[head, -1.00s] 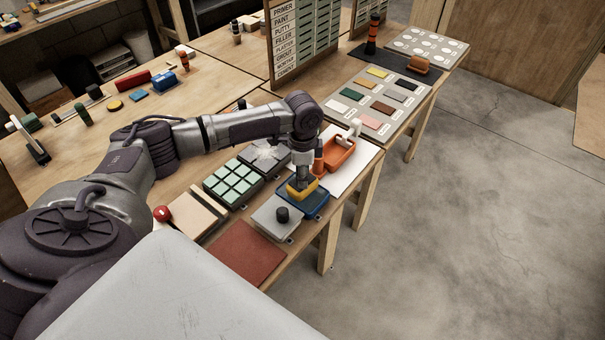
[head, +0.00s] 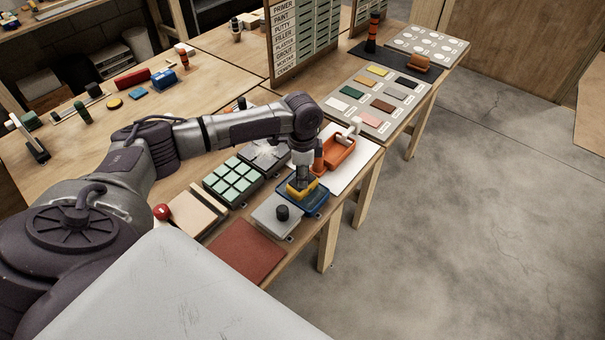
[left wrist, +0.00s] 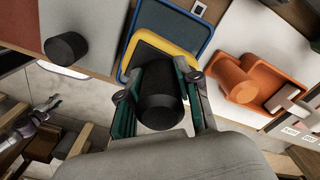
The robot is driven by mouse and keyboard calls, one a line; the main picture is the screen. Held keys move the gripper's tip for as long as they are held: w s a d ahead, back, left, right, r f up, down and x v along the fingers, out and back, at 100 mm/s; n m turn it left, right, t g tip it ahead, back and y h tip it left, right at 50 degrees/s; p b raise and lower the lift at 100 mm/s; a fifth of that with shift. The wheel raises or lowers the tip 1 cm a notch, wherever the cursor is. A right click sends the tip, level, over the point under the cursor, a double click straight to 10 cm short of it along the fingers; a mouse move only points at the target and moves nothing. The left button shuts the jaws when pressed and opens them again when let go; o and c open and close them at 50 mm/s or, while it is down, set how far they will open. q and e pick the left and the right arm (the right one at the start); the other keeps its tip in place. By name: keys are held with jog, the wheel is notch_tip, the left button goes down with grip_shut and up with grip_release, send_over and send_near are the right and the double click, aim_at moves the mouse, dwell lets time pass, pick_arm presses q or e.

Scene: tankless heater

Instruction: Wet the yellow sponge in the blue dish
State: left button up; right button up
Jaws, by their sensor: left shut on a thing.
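The yellow sponge (head: 301,193) is a flat block with a dark top and a black handle. It is at the blue dish (head: 319,203), low within the dish's outline. My left gripper (head: 301,178) is above it and shut on its handle. In the left wrist view the two fingers flank the black handle (left wrist: 160,98). The sponge's yellow edge (left wrist: 177,46) shows there inside the rim of the blue dish (left wrist: 205,32). The sponge's underside is hidden, so I cannot tell whether it touches the dish bottom.
A grey plate with a black knob (head: 282,213) lies on the near side. A green tiled board (head: 232,182) is to the left. The table edge is close on the right.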

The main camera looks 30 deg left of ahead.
pick_arm(q)
jog(key=shift+s+f+p, duration=0.1)
jog(key=shift+p, duration=0.3)
dwell(1.5)
jog(key=shift+r+p, duration=0.95)
jog(key=shift+p, duration=0.1)
notch_tip(320, 180, up, 5)
jog(key=p, duration=0.6)
jog(key=shift+r, duration=0.2)
jog(key=shift+f, duration=0.1)
